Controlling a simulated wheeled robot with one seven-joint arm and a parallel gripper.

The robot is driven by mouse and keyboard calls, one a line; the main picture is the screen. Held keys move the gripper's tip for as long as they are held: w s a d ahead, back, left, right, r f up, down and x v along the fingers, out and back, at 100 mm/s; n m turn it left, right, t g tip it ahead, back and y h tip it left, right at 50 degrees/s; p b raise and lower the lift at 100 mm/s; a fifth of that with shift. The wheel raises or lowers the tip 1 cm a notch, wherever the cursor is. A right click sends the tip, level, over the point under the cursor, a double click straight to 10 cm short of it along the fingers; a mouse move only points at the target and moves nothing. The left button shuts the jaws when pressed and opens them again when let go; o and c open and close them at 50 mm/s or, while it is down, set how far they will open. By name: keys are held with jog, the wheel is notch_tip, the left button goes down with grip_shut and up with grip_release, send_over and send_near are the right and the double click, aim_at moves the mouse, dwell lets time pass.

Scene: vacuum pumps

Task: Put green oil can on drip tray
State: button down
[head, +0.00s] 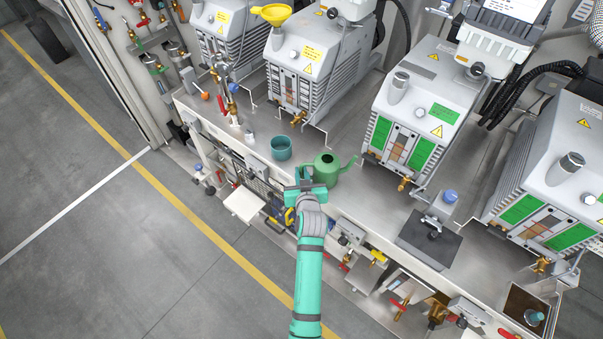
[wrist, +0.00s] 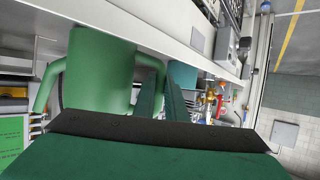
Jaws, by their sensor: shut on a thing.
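The green oil can (head: 325,169) is a watering-can shape, upright at the front edge of the metal bench, with its spout to the right. It fills the left of the wrist view (wrist: 100,70), its handle reaching towards my fingers. My gripper (head: 304,174) is at the can's left side, shut on its handle; the fingers (wrist: 163,98) partly hide the hold. I cannot tell whether the can's base touches the bench. A dark flat plate (head: 418,243), possibly the drip tray, lies at the bench front to the right, with a grey fitting on it.
A teal cup (head: 281,148) stands just left of the can. Grey vacuum pumps (head: 415,110) line the back of the bench (head: 345,200). A blue-capped piece (head: 449,197) stands beside the dark plate. An open-topped container (head: 523,305) is at the far right end.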

jog(key=shift+f, duration=0.2)
jog(key=c, duration=1.7)
grip_release()
jog(key=c, duration=0.4)
jog(key=shift+v, duration=7.55)
jog(key=shift+f, duration=0.15)
